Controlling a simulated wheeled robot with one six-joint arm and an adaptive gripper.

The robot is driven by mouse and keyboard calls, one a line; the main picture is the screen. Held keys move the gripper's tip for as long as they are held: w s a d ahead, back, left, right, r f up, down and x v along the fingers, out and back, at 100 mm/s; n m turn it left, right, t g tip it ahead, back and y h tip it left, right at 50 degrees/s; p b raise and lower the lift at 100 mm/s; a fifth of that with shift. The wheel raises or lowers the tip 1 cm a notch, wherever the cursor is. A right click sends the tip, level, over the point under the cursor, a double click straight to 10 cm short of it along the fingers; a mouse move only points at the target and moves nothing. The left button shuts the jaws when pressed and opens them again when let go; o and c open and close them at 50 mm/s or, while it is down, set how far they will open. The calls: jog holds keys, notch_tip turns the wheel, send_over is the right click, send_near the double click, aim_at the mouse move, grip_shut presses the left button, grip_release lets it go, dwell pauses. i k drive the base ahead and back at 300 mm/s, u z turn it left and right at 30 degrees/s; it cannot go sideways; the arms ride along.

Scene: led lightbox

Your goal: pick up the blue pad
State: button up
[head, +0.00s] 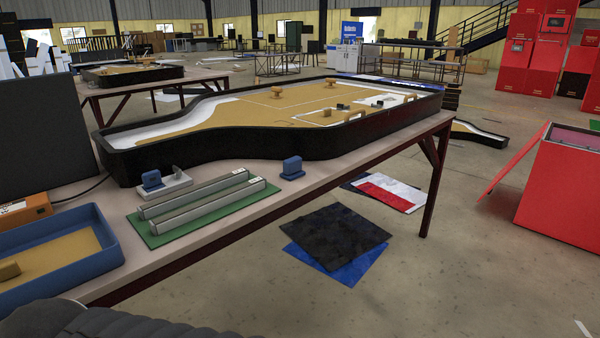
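Several blue things show in the head view, and I cannot tell for sure which one is the blue pad. A small blue block (292,168) stands upright on the table beside the black-rimmed tray. A similar small blue piece (152,180) sits on a white base (172,186) to its left. A flat blue sheet (345,270) lies on the floor, partly covered by a black sheet (336,236). My gripper's fingers are not in view. A dark ribbed part at the bottom left edge seems to be part of my arm.
The table (240,222) carries a large black-rimmed tray (235,152), two grey bars (205,197) on a green board (155,234), and a blue bin (106,245) with a tan bottom. A red box (565,190) stands at right. The floor in front is mostly clear.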

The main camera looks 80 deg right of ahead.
aim_at(292, 166)
jog(key=z, duration=2.5)
